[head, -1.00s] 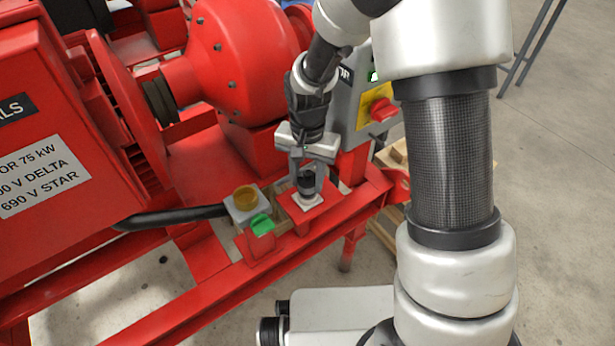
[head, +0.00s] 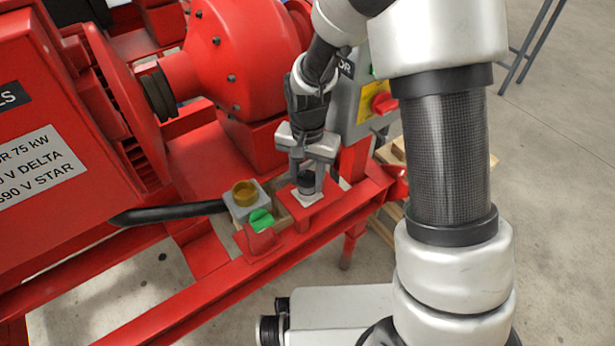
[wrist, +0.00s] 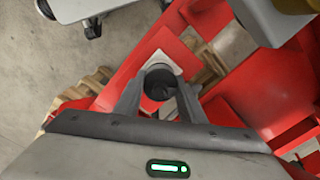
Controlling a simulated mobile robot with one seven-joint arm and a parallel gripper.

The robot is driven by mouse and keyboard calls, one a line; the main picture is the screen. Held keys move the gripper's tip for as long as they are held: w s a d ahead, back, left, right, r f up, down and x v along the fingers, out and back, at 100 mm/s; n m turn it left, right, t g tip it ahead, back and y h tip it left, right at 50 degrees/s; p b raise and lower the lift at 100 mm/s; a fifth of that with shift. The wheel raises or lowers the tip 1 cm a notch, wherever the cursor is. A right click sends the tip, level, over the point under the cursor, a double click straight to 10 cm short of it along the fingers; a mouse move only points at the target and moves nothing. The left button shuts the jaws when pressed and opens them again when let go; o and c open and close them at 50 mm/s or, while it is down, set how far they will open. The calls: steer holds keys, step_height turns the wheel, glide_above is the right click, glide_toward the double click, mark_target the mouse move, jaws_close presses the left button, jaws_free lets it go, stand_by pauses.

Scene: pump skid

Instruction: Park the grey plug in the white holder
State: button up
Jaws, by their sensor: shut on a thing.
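The grey plug (head: 307,181) is a dark, short, round piece between the two fingers of my gripper (head: 307,176). It also shows in the wrist view (wrist: 158,84), seen from above. My gripper (wrist: 158,102) is shut on it, one finger on each side. The white holder (head: 309,199) is a small pale square on a red bracket, directly under the plug. In the wrist view, part of the holder (wrist: 164,61) shows around the plug's far side. The plug's lower end is hidden, so I cannot tell how deep it sits in the holder.
To the left stand a grey box with an amber round top (head: 245,195) and a green piece (head: 261,220) on a red bracket. A black cable (head: 165,213) runs to the grey box. A grey control box with a red switch (head: 384,103) stands close behind my gripper.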

steer(key=o, duration=1.2)
steer(key=shift+o, duration=0.2)
step_height(320, 180, up, 18)
steer(key=p, duration=0.5)
steer(key=shift+f, duration=0.25)
